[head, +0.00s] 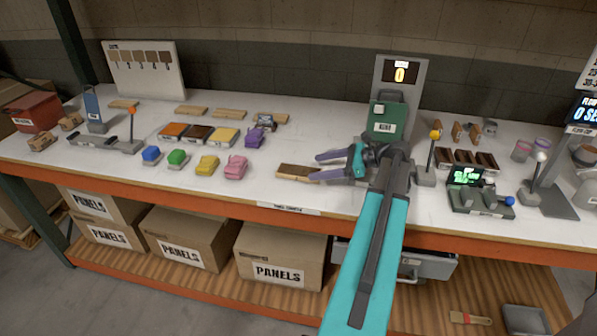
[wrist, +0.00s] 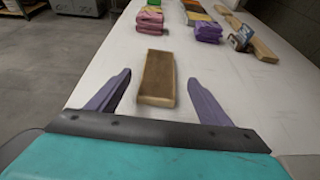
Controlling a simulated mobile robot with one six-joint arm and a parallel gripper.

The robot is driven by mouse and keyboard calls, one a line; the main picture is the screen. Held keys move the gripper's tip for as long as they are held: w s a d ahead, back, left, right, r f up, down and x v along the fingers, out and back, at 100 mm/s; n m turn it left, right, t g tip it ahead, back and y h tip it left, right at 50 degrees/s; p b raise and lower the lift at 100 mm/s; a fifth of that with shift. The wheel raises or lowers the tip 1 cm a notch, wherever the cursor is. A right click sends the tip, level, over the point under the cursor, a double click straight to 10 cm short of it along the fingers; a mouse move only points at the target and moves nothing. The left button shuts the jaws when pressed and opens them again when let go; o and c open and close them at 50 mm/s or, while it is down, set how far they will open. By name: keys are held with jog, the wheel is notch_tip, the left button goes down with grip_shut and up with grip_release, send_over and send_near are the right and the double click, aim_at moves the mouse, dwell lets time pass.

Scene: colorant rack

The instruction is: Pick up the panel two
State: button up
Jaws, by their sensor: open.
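A flat wooden panel (head: 297,172) with a brown top lies on the white bench near its front edge. It also shows in the wrist view (wrist: 158,75), its near end close to my gripper. No number is readable on it, so I cannot tell whether it is panel two. My gripper (head: 316,168) has purple fingers, spread open and empty. In the wrist view the fingertips (wrist: 160,78) stand on either side of the panel, with gaps on both sides. I cannot tell how high they are above the bench.
Several bare wooden panels (head: 230,113) lie farther back. Blue, green, yellow, pink and purple blocks (head: 207,165) and coloured trays (head: 198,133) stand to the left. A green machine (head: 388,118) stands behind my arm, and a lever post (head: 427,170) is close on its right.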

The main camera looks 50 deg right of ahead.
aim_at(294, 170)
jog(key=shift+x, duration=1.1)
jog(key=shift+w, duration=0.1)
jog(key=shift+p+x, duration=1.05)
jog(key=shift+x, duration=1.5)
jog(key=shift+r, duration=0.1)
jog(key=c, duration=1.2)
jog(key=shift+o, duration=0.2)
jog(key=shift+r, duration=0.15)
